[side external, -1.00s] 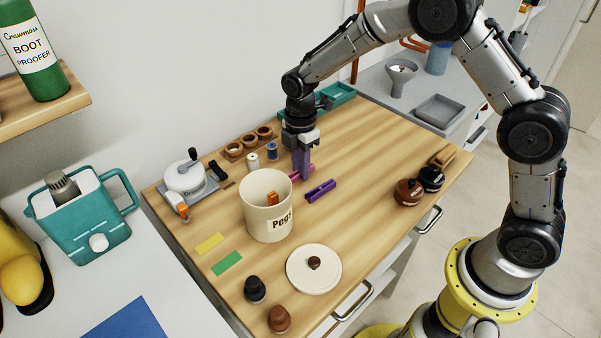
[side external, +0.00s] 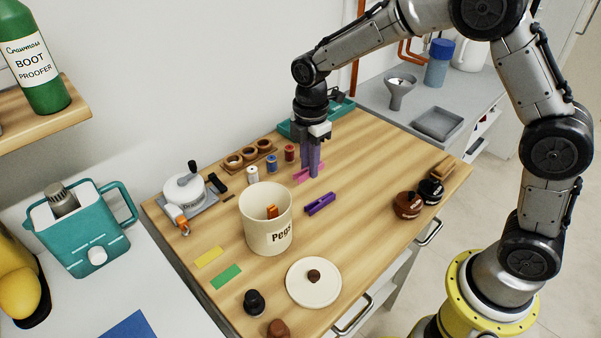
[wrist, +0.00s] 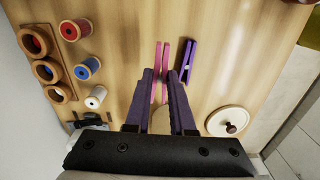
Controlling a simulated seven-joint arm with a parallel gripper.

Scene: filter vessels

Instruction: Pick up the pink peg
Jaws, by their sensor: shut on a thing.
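The pink peg (side external: 302,177) is between the fingers of my gripper (side external: 314,174), toward the back of the wooden worktop. In the wrist view the pink peg (wrist: 160,60) lies lengthwise between the purple fingertips of my gripper (wrist: 160,72), which are shut on it. Its middle is partly hidden by the fingers in the side view. It looks slightly above the wood, but the exact gap is hard to tell. A purple peg (side external: 320,204) lies apart on the worktop, and it also shows right of my fingers in the wrist view (wrist: 187,62).
A cream "Pegs" pot (side external: 266,235) with an orange peg inside stands nearby. Its lid (side external: 314,290) lies in front. Several thread spools (side external: 271,164) and a wooden holder (side external: 249,158) stand left of my gripper. Dark round objects (side external: 408,204) sit to the right. The worktop (side external: 365,165) between is clear.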

